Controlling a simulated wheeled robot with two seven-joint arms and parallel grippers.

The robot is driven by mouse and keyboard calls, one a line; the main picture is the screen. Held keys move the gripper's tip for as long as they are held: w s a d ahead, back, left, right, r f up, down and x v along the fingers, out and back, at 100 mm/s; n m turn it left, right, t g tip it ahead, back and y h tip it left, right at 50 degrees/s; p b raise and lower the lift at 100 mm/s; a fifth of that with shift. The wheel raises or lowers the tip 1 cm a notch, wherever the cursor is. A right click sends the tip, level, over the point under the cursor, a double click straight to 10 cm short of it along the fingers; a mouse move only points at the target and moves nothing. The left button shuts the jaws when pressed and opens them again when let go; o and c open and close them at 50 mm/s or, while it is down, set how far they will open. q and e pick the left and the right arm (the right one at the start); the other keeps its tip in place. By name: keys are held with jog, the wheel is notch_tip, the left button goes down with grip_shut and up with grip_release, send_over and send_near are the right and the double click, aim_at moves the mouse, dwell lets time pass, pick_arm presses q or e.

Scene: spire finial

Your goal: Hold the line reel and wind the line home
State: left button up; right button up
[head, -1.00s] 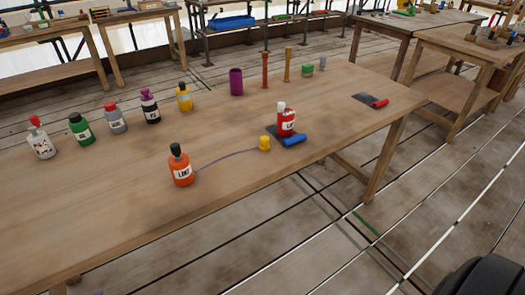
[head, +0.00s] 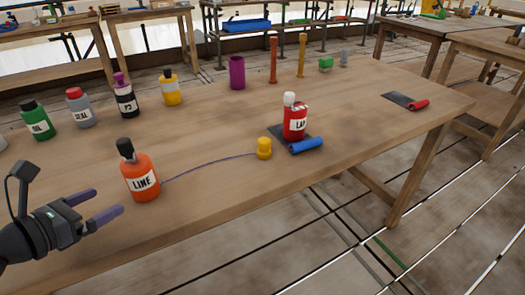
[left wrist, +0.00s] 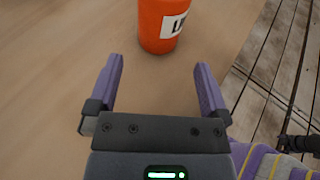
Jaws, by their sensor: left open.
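The line reel is an orange bottle-shaped body (head: 141,182) with a black top and a white "LINE" label, upright near the table's front edge. A thin purple-grey line (head: 205,165) runs from it across the table to a yellow cap-like piece (head: 264,148). My left gripper (head: 108,206) is open and empty, left of and nearer than the reel, with its fingers pointing toward it. In the left wrist view the reel's orange lower part (left wrist: 163,25) stands ahead of the open fingers (left wrist: 160,80), not between them. Its top is out of that view. My right gripper is not in view.
A red bottle (head: 295,122) stands on a dark mat beside a blue roller (head: 306,145), just right of the yellow piece. Several bottles, including a green one (head: 38,120), line the back left. A purple cup (head: 237,73) stands behind. The table's middle is mostly clear.

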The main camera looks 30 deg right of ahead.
aim_at(130, 188)
pick_arm(q)
jog(key=b+x, duration=0.2)
jog(key=f+b+x, duration=0.1)
jog(key=b+x, duration=0.1)
jog(key=x, duration=0.1)
jog(key=w+d, duration=0.1)
jog(key=d, duration=0.1)
jog(key=shift+w+d, duration=0.3)
jog(key=shift+w, duration=0.05)
jog(key=shift+w+d+f, duration=0.1)
jog(key=shift+w+d, duration=0.1)
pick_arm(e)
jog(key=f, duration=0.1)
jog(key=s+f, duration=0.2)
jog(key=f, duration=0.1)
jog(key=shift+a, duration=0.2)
pick_arm(q)
jog(key=shift+c, duration=0.7)
jog(key=c, duration=0.5)
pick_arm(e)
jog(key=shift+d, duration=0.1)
